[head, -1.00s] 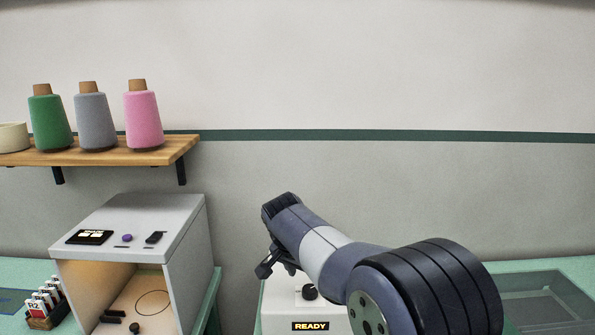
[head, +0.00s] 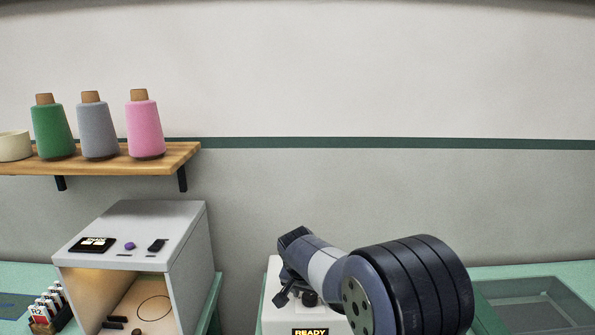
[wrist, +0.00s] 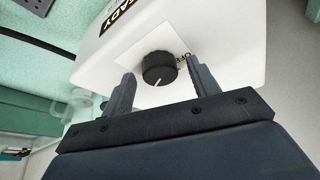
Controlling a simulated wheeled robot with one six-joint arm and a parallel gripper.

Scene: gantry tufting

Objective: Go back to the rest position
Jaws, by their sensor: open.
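My gripper (wrist: 160,85) is open in the wrist view, its two fingers apart with nothing held between them. Beyond the fingertips is a white machine box (wrist: 215,35) with a black knob (wrist: 158,68) that carries a white pointer line; the knob shows between the fingers. I cannot tell whether a finger touches the box. In the head view my arm reaches over the white box (head: 275,315), whose sign (head: 311,331) reads READY. The gripper is only partly visible there, at the left end of the arm, and the black knob (head: 309,298) shows just beside it.
A grey open-fronted box (head: 187,240) with buttons stands at the left, beside a rack of small bottles (head: 47,305). A wooden shelf (head: 110,163) above holds green, grey and pink yarn cones. A sunken tray (head: 535,300) lies at the right.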

